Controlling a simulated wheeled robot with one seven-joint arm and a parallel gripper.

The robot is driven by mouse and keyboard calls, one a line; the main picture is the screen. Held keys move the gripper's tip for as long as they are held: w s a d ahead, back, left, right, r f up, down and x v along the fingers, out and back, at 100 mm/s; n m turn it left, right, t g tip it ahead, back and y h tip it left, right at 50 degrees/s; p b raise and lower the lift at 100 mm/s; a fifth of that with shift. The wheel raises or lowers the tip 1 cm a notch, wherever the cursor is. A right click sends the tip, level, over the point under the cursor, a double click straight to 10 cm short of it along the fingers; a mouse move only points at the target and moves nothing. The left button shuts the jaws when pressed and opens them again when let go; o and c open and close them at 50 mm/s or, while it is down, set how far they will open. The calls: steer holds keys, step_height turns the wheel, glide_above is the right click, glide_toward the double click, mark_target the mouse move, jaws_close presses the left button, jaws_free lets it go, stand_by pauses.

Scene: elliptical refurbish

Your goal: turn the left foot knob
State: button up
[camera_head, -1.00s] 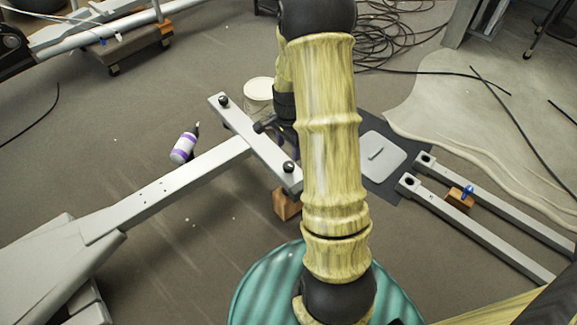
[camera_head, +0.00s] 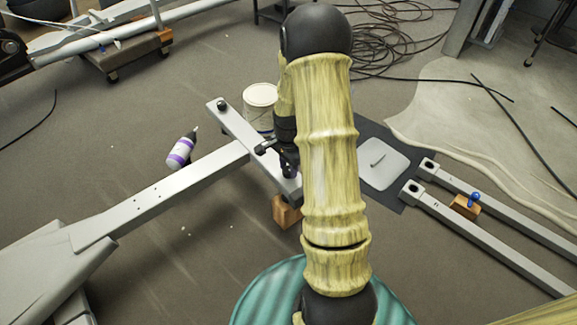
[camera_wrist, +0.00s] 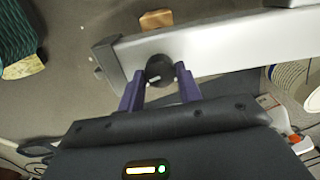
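The pale grey foot bar (camera_head: 236,124) lies crosswise at the end of a long beam. One black round knob (camera_head: 222,105) stands at its far left end. In the wrist view this knob (camera_wrist: 160,70) sits close to the bar's end, between the two purple fingers of my gripper (camera_wrist: 160,72). The fingers are apart, one on each side of the knob, with narrow gaps showing. I cannot tell how far down they reach.
A wooden block (camera_head: 286,212) supports the bar's near end. A white bucket (camera_head: 260,97) stands behind the bar, and a purple-white bottle (camera_head: 183,152) lies to its left. A dark mat with a grey plate (camera_head: 383,162) and two rails (camera_head: 485,243) lie right. A teal round object (camera_head: 270,293) is in front.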

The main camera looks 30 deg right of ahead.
steer(key=shift+c, duration=1.2)
steer(key=shift+r+n+p, duration=0.15)
steer(key=shift+n+p, duration=0.15)
steer(key=shift+p, duration=0.35)
